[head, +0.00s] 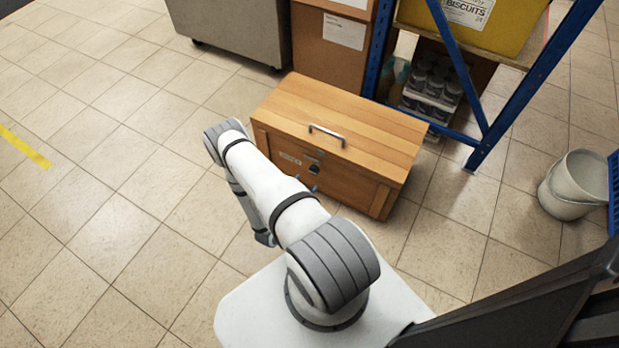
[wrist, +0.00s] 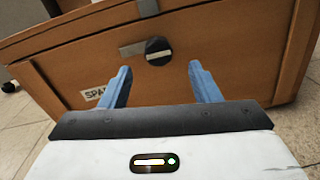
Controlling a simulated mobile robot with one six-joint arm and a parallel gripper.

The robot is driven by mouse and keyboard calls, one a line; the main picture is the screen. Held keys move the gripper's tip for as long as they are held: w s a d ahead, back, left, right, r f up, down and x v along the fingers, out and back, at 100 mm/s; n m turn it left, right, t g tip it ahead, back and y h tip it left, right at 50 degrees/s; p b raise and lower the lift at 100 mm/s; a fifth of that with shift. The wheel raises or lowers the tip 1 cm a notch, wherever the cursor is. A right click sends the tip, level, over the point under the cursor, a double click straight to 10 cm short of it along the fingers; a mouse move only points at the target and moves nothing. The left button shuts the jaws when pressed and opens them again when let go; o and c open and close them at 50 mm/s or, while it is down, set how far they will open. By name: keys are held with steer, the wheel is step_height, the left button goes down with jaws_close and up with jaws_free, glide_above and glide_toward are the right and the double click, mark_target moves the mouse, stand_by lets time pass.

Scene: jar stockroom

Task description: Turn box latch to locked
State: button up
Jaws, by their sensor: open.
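The wooden box (head: 345,125) stands on the tiled floor in front of my arm, its lid closed and a metal handle on top. Its latch is a round black knob (wrist: 158,51) with a light bar that lies nearly level in the wrist view. A grey metal plate sits beside and above the knob. The knob also shows small and dark on the box front in the head view (head: 314,169). My gripper (wrist: 158,72) is open, with its two blue fingers apart below and to either side of the knob, not closed on it. A label reading "SPA…" is partly hidden by the left finger.
A blue shelf rack (head: 480,140) with jars and a yellow biscuit box (head: 480,22) stands behind the box at right. A cardboard box (head: 333,45) and a grey cabinet (head: 232,28) stand behind. A pale bucket (head: 572,188) is at far right. The floor at left is clear.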

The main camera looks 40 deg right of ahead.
mark_target(313, 173)
steer(key=shift+b+x, duration=0.55)
steer(key=shift+x, duration=2.25)
